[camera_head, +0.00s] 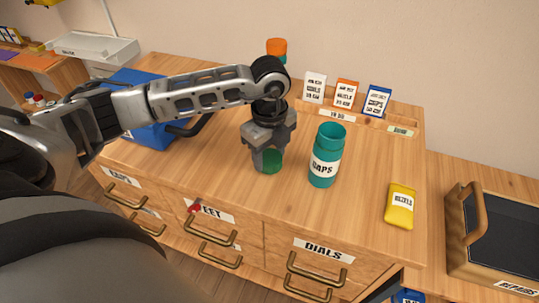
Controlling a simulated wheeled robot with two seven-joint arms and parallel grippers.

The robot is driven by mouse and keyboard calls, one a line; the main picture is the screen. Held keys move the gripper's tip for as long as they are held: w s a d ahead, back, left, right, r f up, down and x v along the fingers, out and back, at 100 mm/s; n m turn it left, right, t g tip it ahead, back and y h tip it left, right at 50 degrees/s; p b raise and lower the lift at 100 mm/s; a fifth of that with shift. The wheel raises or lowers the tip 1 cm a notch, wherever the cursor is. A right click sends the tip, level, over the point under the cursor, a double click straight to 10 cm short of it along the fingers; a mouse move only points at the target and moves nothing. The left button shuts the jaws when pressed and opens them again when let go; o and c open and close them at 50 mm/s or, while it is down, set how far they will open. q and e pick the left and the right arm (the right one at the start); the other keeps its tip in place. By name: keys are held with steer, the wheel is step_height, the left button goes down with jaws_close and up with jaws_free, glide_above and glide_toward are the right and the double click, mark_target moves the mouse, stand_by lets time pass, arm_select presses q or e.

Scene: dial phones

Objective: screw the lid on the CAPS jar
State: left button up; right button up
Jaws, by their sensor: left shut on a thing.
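The teal CAPS jar (323,168) stands upright on the wooden cabinet top, its label facing me. Its mouth looks open, with no lid on it. My left gripper (268,158) points down just left of the jar, apart from it. It is shut on a round green lid (269,164), partly hidden by the fingers. I cannot tell whether the lid touches the cabinet top. My right gripper is not in view.
A yellow pouch (400,206) lies at the right. Three small labelled cards, one of them white (315,87), stand at the back. A blue case (150,135) and an orange-capped bottle (277,48) are behind my left arm. Drawers, including DIALS (322,252), are below.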

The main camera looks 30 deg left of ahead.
mark_target(329, 143)
arm_select(q)
step_height(329, 143, up, 3)
steer(key=shift+d+f, duration=0.1)
steer(key=shift+f, duration=0.05)
steer(key=s+d+r, duration=0.5)
steer(key=d+r, duration=0.4)
steer(key=d, duration=0.4)
steer(key=shift+r+b, duration=0.2)
steer(key=shift+b, duration=0.15)
steer(key=shift+a, duration=0.1)
